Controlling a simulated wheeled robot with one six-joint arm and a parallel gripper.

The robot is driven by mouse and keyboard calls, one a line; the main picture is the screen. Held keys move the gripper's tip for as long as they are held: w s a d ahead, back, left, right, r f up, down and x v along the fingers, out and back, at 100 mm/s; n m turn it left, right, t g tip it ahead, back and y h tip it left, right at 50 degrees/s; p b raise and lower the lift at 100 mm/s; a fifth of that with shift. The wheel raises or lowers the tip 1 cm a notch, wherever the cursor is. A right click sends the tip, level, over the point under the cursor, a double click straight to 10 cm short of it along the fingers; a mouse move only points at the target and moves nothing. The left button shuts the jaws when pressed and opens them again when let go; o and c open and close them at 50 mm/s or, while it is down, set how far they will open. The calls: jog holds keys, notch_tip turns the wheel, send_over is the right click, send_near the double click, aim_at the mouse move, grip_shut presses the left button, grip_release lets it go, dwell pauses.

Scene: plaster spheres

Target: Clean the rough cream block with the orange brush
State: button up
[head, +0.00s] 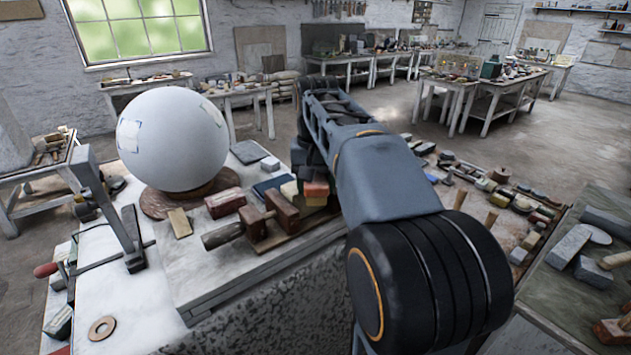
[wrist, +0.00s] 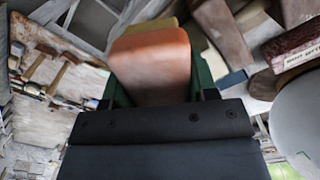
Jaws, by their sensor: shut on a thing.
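My gripper (wrist: 155,60) shows in the wrist view as a dark body with green fingers on either side of an orange block-shaped thing. I take this to be the orange brush (wrist: 150,68); no bristles show. The gripper is shut on it. In the head view the orange brush (head: 316,188) shows beside my arm, over the work slab, and the fingers are mostly hidden.
A large pale sphere (head: 172,138) with taped patches stands on a round brown base at the left. Dark red wooden blocks (head: 225,202) and a wooden-handled tool (head: 222,235) lie in front. An upright metal tool (head: 110,210) stands at the left. Cluttered benches line the right.

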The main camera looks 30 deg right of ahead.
jog(key=shift+w+d+r+p, duration=0.15)
jog(key=shift+w+d+p, duration=0.3)
jog(key=shift+w+p, duration=0.4)
jog(key=shift+w+d+p, duration=0.3)
jog(key=shift+w+p, duration=0.1)
jog(key=shift+w, duration=0.2)
jog(key=shift+w+d+p, duration=0.3)
jog(key=shift+w+p, duration=0.05)
jog(key=shift+w, duration=0.2)
jog(key=shift+s+a+b, duration=0.35)
jog(key=shift+s, duration=0.3)
jog(key=shift+s+a+b, duration=0.35)
jog(key=shift+s, duration=0.3)
jog(key=shift+s+a+b, duration=0.35)
jog(key=shift+s, duration=0.3)
jog(key=shift+w+d+p, duration=0.25)
jog(key=shift+w+p, duration=0.2)
jog(key=shift+p, duration=0.05)
jog(key=shift+w+d+p, duration=0.35)
jog(key=shift+w+d, duration=0.05)
jog(key=shift+w, duration=0.35)
jog(key=shift+w+d+p, duration=0.3)
jog(key=shift+w+d, duration=0.1)
jog(key=shift+w, duration=0.35)
